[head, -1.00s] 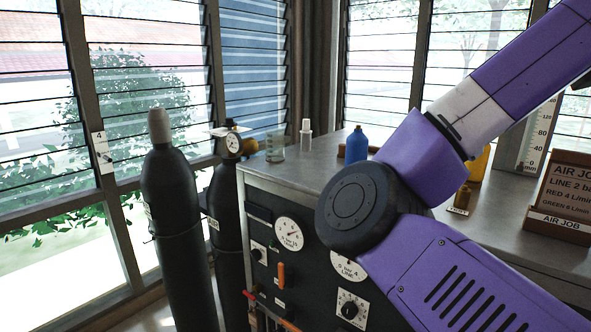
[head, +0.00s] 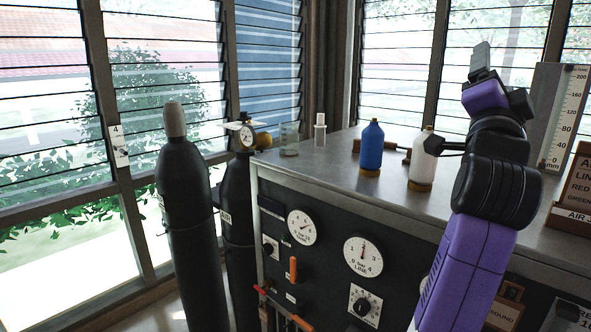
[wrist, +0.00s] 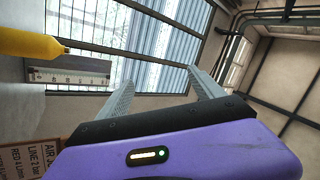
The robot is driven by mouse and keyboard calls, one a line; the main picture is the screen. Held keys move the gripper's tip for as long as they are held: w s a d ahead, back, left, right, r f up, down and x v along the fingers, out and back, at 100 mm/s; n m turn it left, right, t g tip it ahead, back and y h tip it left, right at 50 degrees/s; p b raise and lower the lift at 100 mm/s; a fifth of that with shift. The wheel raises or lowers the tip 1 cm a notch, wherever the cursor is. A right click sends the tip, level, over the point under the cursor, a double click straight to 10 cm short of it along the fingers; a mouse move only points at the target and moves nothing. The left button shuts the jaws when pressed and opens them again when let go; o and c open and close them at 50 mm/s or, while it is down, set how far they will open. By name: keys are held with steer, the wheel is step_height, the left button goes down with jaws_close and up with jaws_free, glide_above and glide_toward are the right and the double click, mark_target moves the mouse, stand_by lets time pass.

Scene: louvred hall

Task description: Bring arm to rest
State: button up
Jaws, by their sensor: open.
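My purple and black arm rises at the right of the head view, folded upright in front of the bench. My gripper (head: 480,58) is at its top, pointing up, seen edge-on there. In the wrist view my gripper (wrist: 162,88) shows two grey fingers spread wide apart with nothing between them. It is open and empty, clear of the bench top.
The grey bench (head: 322,163) carries a blue bottle (head: 371,147), a white bottle (head: 421,165), a ruler board (head: 556,120) and a brown sign (head: 575,190). A yellow bottle (wrist: 30,44) shows in the wrist view. Dark gas cylinders (head: 187,215) stand left, by louvred windows.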

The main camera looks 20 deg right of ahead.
steer(key=s+a+f+n+t+y+b, duration=0.1)
steer(key=a+f+n+t+y, duration=0.2)
steer(key=a+f+n+y, duration=0.5)
steer(key=a+f+n+t+y+b, duration=0.1)
steer(key=a+f+n+t, duration=0.35)
steer(key=f, duration=0.65)
steer(key=s+a+f+n+t+y+b, duration=0.1)
steer(key=a+f+n+t+y, duration=0.1)
steer(key=a+f+n+y, duration=0.5)
steer(key=s+a+f+n+g+y+b, duration=0.1)
steer(key=s+a+f, duration=0.3)
steer(key=s+f, duration=0.5)
steer(key=s+a+f+n+g+y+b, duration=0.1)
steer(key=s+a+f+g, duration=0.3)
steer(key=s+f, duration=0.6)
steer(key=s+a+f+n+g+y+b, duration=0.1)
steer(key=s+a+f+g+b, duration=0.1)
steer(key=s+a+f, duration=0.3)
steer(key=s+f+g, duration=0.1)
steer(key=s+f, duration=0.3)
steer(key=f, duration=0.3)
steer(key=shift+s+f+y, duration=0.2)
steer(key=shift+f+y, duration=0.15)
steer(key=shift+y, duration=0.05)
